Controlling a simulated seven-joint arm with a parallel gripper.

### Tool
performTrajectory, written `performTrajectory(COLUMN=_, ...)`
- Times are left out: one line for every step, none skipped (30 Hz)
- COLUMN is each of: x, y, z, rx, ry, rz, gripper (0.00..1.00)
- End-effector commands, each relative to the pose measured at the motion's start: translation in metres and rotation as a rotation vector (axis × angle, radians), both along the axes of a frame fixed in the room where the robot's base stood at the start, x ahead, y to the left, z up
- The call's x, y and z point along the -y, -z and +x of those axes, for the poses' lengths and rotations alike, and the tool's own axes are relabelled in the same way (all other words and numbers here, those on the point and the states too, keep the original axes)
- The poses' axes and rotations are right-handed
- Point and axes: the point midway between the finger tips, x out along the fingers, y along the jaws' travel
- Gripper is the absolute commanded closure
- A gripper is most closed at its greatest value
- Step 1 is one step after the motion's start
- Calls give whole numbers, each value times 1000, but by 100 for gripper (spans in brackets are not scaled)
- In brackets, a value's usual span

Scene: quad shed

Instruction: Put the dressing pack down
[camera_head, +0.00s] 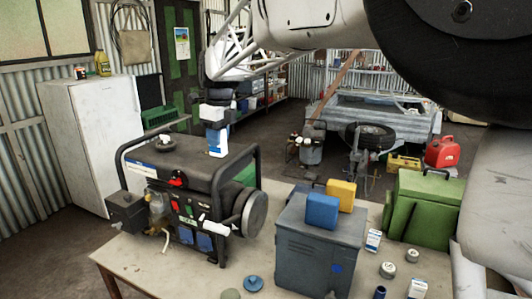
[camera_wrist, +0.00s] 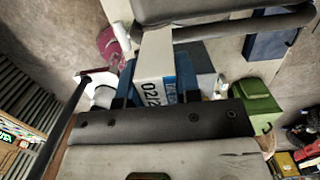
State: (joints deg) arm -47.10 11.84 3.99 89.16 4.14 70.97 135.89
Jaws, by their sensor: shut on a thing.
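In the wrist view the pack (camera_wrist: 154,72) shows white and blue faces with printed digits, between the blue fingers of my gripper (camera_wrist: 156,90). The pack appears above the generator (camera_head: 190,185); I cannot tell the gap beneath it.
The workbench (camera_head: 130,268) carries the generator, a grey case (camera_head: 318,245) with a blue box (camera_head: 322,211) and a yellow box (camera_head: 341,194) on top, and a green toolbox (camera_head: 422,210). Small tins and cartons (camera_head: 373,240) stand at the right. Bare bench shows at the front left.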

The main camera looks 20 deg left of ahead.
Motion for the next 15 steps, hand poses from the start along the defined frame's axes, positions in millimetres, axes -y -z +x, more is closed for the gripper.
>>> performTrajectory(x=0, y=0, z=0, rx=0, ry=0, rz=0, gripper=91)
performTrajectory(x=0, y=0, z=0, rx=0, ry=0, rz=0, gripper=91)
performTrajectory(x=-1, y=0, z=1, rx=0, ry=0, rz=0, gripper=91)
performTrajectory(x=-1, y=0, z=1, rx=0, ry=0, rz=0, gripper=91)
performTrajectory(x=-2, y=0, z=2, rx=0, ry=0, rz=0, gripper=91)
performTrajectory(x=-3, y=1, z=3, rx=0, ry=0, rz=0, gripper=91)
performTrajectory(x=-4, y=1, z=4, rx=0, ry=0, rz=0, gripper=91)
performTrajectory(x=-6, y=1, z=5, rx=0, ry=0, rz=0, gripper=91)
performTrajectory(x=-8, y=1, z=8, rx=0, ry=0, rz=0, gripper=91)
performTrajectory(x=-10, y=2, z=9, rx=0, ry=0, rz=0, gripper=91)
performTrajectory(x=-12, y=2, z=11, rx=0, ry=0, rz=0, gripper=91)
performTrajectory(x=-15, y=3, z=14, rx=0, ry=0, rz=0, gripper=91)
performTrajectory(x=-17, y=3, z=16, rx=0, ry=0, rz=-1, gripper=91)
performTrajectory(x=-20, y=4, z=19, rx=0, ry=0, rz=0, gripper=91)
performTrajectory(x=-23, y=3, z=22, rx=0, ry=0, rz=0, gripper=91)
